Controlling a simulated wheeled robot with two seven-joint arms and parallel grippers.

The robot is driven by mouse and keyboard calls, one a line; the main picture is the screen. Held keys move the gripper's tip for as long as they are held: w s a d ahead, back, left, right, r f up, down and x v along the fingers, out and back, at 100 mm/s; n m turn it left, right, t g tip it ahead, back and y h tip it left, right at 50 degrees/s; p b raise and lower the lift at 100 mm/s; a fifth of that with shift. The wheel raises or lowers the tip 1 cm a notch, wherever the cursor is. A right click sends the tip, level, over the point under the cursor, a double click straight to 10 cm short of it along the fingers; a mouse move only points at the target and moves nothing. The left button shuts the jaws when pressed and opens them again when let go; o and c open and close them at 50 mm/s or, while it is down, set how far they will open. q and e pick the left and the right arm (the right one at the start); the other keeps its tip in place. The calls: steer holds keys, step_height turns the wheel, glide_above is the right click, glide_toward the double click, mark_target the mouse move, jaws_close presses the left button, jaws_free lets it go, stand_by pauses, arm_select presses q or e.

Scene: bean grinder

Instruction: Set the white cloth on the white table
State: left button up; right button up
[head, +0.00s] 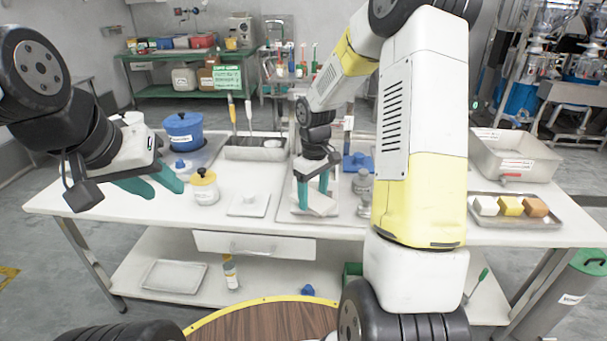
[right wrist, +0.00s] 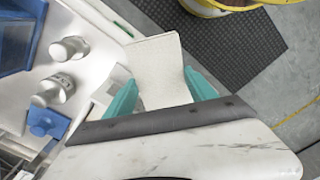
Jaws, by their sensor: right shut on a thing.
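The white cloth (right wrist: 160,66) is a flat pale rectangle held between the teal fingers of my right gripper (right wrist: 158,98) in the right wrist view. In the head view, the cloth (head: 319,204) shows below my right gripper (head: 312,190), over the front middle of the white table (head: 215,222). I cannot tell whether the cloth touches the surface below it. My left gripper (head: 158,188) is open and empty above the table's left part.
A yellow-lidded jar (head: 204,190) and a small white scale-like plate (head: 248,207) stand left of my right gripper. A blue pot (head: 184,133) is at the back left. A tray with several coloured blocks (head: 515,214) and a metal bin (head: 512,158) stand at the right.

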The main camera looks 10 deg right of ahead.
mark_target(313, 202)
steer(key=f+m, duration=0.1)
steer(key=s+f+m, duration=0.1)
steer(key=f+m, duration=0.1)
steer(key=m, duration=0.1)
steer(key=shift+s+a, duration=0.25)
steer(key=shift+s+f+m, duration=0.3)
steer(key=shift+f+m, duration=0.3)
steer(key=shift+m, duration=0.2)
steer(key=shift+s+f+m, duration=0.25)
steer(key=shift+f+m, duration=0.35)
steer(key=shift+m, duration=0.2)
steer(key=shift+a, duration=0.15)
